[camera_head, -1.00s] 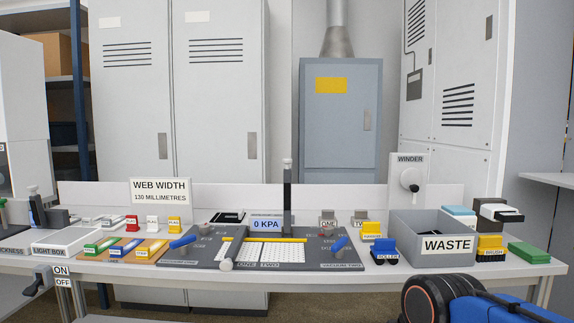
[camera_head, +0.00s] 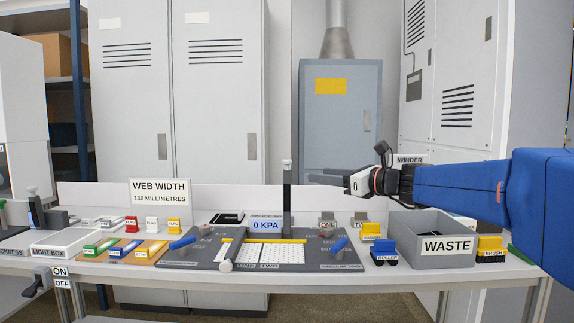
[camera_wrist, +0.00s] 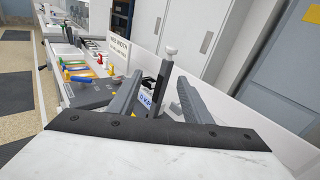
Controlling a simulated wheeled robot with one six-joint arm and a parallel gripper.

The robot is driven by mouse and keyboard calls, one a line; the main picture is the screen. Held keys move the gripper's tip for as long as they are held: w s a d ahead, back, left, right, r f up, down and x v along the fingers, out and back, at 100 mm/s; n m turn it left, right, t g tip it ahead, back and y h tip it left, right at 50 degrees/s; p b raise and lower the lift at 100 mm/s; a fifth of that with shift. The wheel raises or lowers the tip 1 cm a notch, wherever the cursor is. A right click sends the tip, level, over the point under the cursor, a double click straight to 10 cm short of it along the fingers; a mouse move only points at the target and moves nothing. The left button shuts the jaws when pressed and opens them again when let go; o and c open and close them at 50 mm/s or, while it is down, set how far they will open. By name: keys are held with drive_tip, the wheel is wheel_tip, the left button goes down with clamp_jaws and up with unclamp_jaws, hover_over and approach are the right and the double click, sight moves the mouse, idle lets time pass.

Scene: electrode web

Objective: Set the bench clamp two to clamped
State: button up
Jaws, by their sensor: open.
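Two small grey blocks stand at the back of the bench, right of the dark post. One is labelled ONE (camera_head: 327,223); the other (camera_head: 360,218), with a label starting TW, may be clamp two. Their clamped or unclamped state is too small to tell. My gripper (camera_head: 318,177) is above the back of the bench, pointing left, higher than these blocks and apart from them. In the wrist view my gripper (camera_wrist: 158,97) shows two spread fingers with nothing held. The small blocks are not clearly visible there.
A dark post (camera_head: 287,200) with a white knob rises left of my gripper. Below is a vacuum plate (camera_head: 262,253) with blue levers. The WEB WIDTH sign (camera_head: 160,192) stands left.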

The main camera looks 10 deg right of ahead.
sight(287, 165)
drive_tip(key=shift+m+t, duration=0.4)
drive_tip(key=shift+m, duration=0.3)
drive_tip(key=x, duration=0.6)
drive_tip(key=d+r+x, duration=0.1)
drive_tip(key=x, duration=0.4)
drive_tip(key=w+x, duration=0.1)
drive_tip(key=x, duration=0.5)
drive_tip(key=shift+w+d+r, duration=0.2)
drive_tip(key=shift+w, duration=0.15)
drive_tip(key=shift+c, duration=0.7)
clamp_jaws()
